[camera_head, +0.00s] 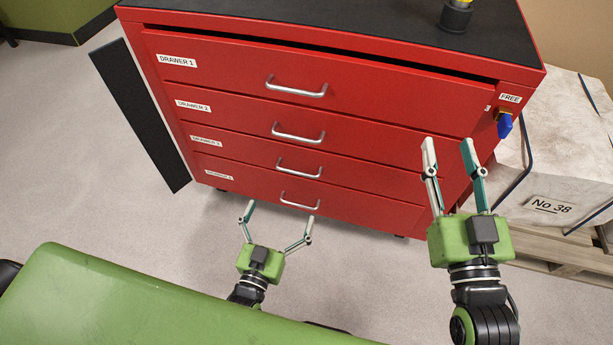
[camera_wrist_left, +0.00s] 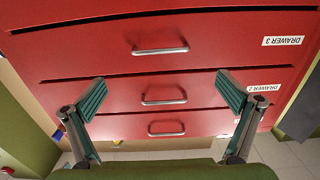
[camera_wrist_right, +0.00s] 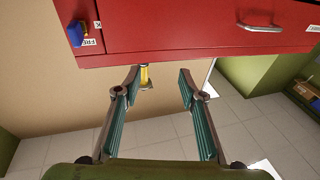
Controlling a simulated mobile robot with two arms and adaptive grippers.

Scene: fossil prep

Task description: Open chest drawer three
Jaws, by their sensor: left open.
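The red chest (camera_head: 360,95) has stacked drawers with silver bar handles. Drawer three (camera_head: 250,150) is third from the top, its front looks flush, and its handle (camera_head: 300,168) is bare. In the left wrist view, which is upside down, its label reads DRAWER 3 (camera_wrist_left: 283,41) and its handle (camera_wrist_left: 159,50) lies above the fingertips in the picture. My left gripper (camera_head: 279,222) is wide open and empty in front of the lower drawers, apart from any handle. My right gripper (camera_head: 448,148) is open and empty near the chest's right front edge.
A blue key tag (camera_head: 505,126) hangs below a FREE label (camera_head: 510,98) at the chest's upper right. A wrapped block marked No 38 (camera_head: 550,170) stands on a pallet at the right. A dark panel (camera_head: 140,115) is beside the chest's left. The floor at left is clear.

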